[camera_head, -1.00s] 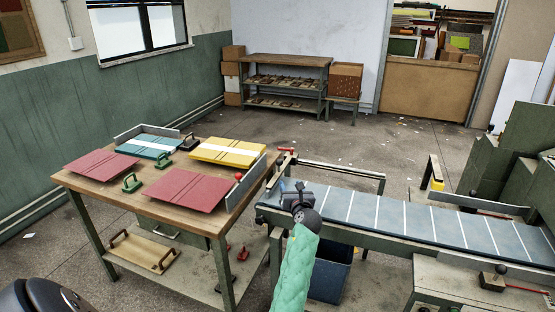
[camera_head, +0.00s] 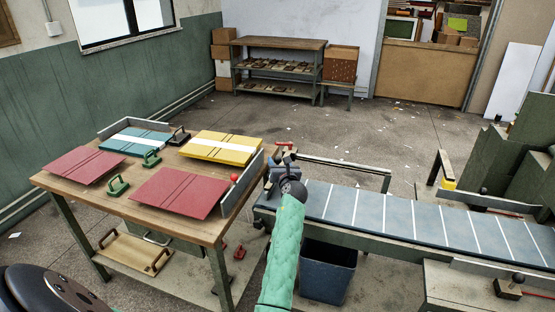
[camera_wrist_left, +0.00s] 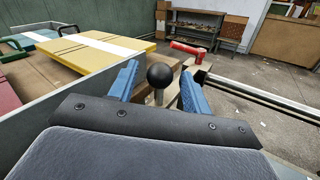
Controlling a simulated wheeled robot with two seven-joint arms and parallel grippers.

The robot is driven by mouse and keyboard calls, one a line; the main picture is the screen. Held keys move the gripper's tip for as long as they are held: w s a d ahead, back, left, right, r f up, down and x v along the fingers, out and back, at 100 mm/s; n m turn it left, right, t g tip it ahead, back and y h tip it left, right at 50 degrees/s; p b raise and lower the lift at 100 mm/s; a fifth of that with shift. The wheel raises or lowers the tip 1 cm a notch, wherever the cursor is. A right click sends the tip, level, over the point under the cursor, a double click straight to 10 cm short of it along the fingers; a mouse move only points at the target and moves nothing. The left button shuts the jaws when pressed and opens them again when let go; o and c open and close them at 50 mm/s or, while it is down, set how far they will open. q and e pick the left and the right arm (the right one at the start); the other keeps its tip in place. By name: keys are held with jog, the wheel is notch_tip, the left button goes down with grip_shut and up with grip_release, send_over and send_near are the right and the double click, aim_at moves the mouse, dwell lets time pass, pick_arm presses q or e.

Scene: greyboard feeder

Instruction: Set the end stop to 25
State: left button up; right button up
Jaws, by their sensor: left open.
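My left gripper (camera_head: 281,160) is at the left end of the blue feeder belt (camera_head: 400,214), beside the table's right edge. Its blue fingers are apart in the left wrist view (camera_wrist_left: 158,84). A black ball knob (camera_wrist_left: 159,76) on a short pale stem stands between the fingers, with visible gaps to both sides. A red handle (camera_wrist_left: 187,48) lies just beyond the fingertips; it also shows in the head view (camera_head: 284,145). I cannot make out a scale or a 25 mark, nor tell which part is the end stop. My right gripper is not in view.
The wooden table (camera_head: 60,182) on the left carries red, teal and yellow boards, green handles and a metal fence (camera_head: 243,184) on its right side. A rail (camera_head: 345,166) runs behind the belt. A dark blue bin (camera_head: 327,272) stands below. Shelves (camera_head: 278,68) are far back.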

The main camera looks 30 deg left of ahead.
pick_arm(q)
jog(key=shift+w+a+r, duration=0.2)
jog(key=shift+w+a, duration=0.3)
jog(key=shift+w, duration=0.05)
jog(key=shift+a+f, duration=0.1)
grip_shut()
